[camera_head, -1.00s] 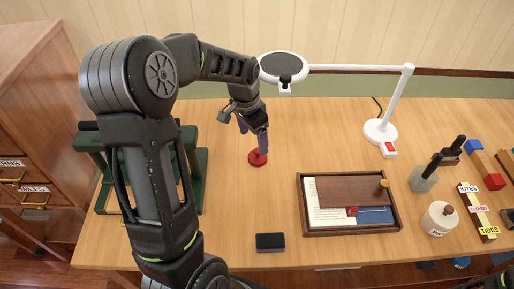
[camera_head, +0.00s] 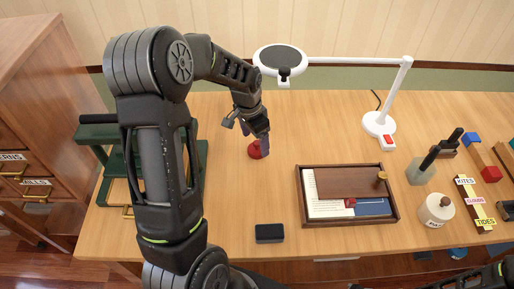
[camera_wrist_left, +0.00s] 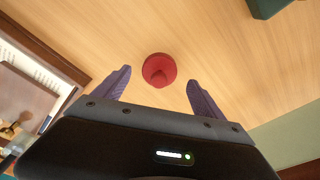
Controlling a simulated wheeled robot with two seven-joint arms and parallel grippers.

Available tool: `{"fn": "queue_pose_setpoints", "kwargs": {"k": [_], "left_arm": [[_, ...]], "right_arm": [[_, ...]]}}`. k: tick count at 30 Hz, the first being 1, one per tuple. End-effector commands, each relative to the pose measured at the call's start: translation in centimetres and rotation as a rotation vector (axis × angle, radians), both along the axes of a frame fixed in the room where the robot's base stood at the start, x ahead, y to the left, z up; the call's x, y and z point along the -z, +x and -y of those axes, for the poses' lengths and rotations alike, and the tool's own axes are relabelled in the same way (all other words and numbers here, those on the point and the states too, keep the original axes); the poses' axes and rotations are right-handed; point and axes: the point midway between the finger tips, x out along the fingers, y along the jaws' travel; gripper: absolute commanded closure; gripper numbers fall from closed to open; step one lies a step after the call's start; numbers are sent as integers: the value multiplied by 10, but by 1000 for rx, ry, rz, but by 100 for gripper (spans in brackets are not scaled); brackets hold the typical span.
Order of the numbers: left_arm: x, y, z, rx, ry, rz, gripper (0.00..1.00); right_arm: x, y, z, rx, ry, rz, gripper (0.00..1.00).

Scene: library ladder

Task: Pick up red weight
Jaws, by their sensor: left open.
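The red weight (camera_head: 254,150) stands on the wooden table, partly hidden behind my left gripper in the head view. It has a round base and a knob on top. In the left wrist view the red weight (camera_wrist_left: 159,71) lies ahead of the fingertips, centred between them. My left gripper (camera_head: 257,136) points down close to the weight. In the wrist view the left gripper (camera_wrist_left: 158,85) is open, with purple fingers apart on either side and nothing between them.
A wooden tray (camera_head: 303,213) with papers is right of the weight. A black block (camera_head: 270,233) lies near the front edge. A white lamp (camera_head: 377,124) stands behind the tray, its head over the back of the table. A green frame (camera_head: 202,160) is at left.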

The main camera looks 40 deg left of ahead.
Motion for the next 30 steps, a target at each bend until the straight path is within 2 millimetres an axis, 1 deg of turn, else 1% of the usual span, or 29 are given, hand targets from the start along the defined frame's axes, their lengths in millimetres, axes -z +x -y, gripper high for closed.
{"fn": "queue_pose_setpoints", "kwargs": {"k": [1, 4, 8, 25, 26, 30], "left_arm": [[6, 0, 2, 0, -2, -5, 20], [22, 2, 2, -1, -2, -5, 20], [32, 4, 2, 0, 0, -2, 20], [32, 4, 2, 0, 0, 0, 20], [32, 4, 2, 0, 0, 0, 21], [32, 4, 2, 0, 0, 0, 32]], "right_arm": [[-6, 0, 0, 0, -1, -1, 64], [-7, -1, 0, 1, -2, -2, 64], [-8, -1, 0, 1, -3, -3, 64], [-7, -1, 0, 1, -2, -3, 64], [-7, -1, 0, 1, -2, -3, 64], [-7, -1, 0, 1, -2, -3, 64]]}}
